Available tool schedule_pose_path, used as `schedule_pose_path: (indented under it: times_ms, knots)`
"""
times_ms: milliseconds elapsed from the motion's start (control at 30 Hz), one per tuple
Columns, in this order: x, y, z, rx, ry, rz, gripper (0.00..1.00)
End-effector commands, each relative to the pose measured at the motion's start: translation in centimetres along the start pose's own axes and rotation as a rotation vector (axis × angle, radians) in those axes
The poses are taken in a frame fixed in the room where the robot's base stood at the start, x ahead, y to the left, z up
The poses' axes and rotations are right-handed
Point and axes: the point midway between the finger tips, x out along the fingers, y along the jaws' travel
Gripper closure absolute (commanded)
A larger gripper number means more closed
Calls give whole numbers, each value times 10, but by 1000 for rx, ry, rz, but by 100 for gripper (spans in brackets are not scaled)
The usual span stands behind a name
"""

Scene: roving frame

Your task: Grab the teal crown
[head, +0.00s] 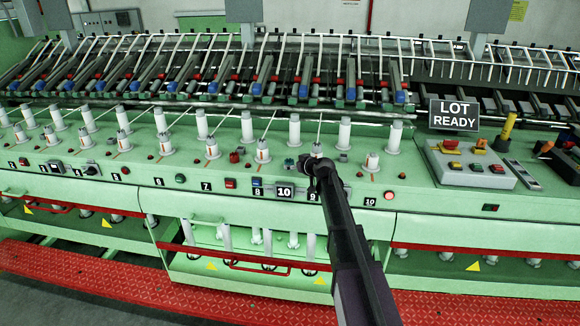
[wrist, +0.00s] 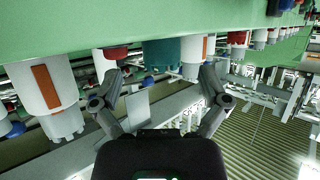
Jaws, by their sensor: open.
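The teal crown (wrist: 161,53) shows in the wrist view as a short teal cylinder with a notched end, at the upper middle. It sits between a white cylinder on each side. My gripper (wrist: 160,78) is open, its two dark fingers spread to the left and right below the crown in the picture. Nothing is between the fingertips, and I cannot tell how far they are from the crown. In the head view a small teal piece (head: 290,163) shows on the green machine top, just left of my gripper (head: 306,163).
White spindles (head: 294,130) stand in rows on the green machine (head: 130,165), close around my gripper. A red knob (wrist: 117,52) and an orange-marked white cylinder (wrist: 42,88) are left of the crown in the wrist view. A grey control box (head: 470,165) stands to the right.

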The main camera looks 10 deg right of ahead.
Motion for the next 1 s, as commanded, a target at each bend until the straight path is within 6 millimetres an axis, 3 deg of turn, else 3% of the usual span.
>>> schedule_pose_path:
  times_ms: [300,933,967,1000]
  knots:
    - [37,-2,1,0,0,-1,5]
    - [39,-3,0,0,0,-1,5]
    - [39,-3,0,0,0,-1,8]
    - [39,-3,0,0,0,-1,20]
